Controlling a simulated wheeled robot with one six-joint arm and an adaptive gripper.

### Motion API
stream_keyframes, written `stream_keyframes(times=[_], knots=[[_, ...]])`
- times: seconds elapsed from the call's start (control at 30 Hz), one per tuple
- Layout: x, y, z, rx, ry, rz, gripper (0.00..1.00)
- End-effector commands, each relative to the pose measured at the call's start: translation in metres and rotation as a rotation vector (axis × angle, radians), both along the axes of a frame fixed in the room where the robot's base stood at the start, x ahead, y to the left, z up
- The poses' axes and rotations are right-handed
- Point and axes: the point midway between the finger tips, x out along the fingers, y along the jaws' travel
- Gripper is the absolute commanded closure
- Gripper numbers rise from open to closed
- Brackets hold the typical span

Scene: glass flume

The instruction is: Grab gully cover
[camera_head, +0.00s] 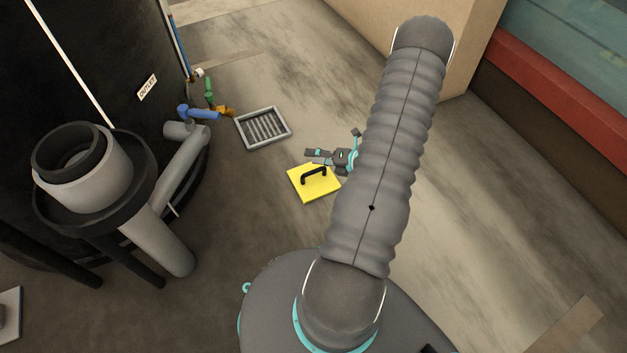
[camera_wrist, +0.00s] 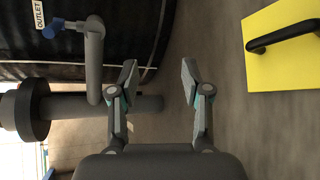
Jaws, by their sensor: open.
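The gully cover (camera_head: 314,184) is a flat yellow square plate with a black arched handle (camera_head: 313,174) on top. It lies on the floor in the head view, in front of a grated floor opening. My gripper (camera_head: 312,155) is beside the cover's far edge in the head view, partly hidden by my arm. In the wrist view my gripper (camera_wrist: 158,78) has its two fingers spread with nothing between them. The yellow cover (camera_wrist: 284,60) with its black handle (camera_wrist: 285,36) shows at the upper right there, to the right of the fingers and apart from them.
A framed grate (camera_head: 263,127) is set in the floor behind the cover. A black tank labelled OUTLET (camera_head: 148,87), with grey pipes (camera_head: 186,155) and a blue valve (camera_head: 199,113), stands at the left. A beige block (camera_head: 467,45) and red-edged flume (camera_head: 575,70) are at the right.

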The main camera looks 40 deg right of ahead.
Motion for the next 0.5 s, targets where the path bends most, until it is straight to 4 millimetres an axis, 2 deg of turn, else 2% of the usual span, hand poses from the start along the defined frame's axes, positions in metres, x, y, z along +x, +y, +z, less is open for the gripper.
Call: stream_keyframes(times=[0.03, 0.2, 0.33, 0.5], knots=[[-0.011, -0.012, -0.026, 0.072, 0.028, -0.089, 0.52], [-0.039, -0.04, -0.087, 0.268, 0.089, -0.34, 0.52], [-0.056, -0.051, -0.117, 0.366, 0.114, -0.465, 0.52], [-0.063, -0.056, -0.135, 0.418, 0.126, -0.532, 0.52]])
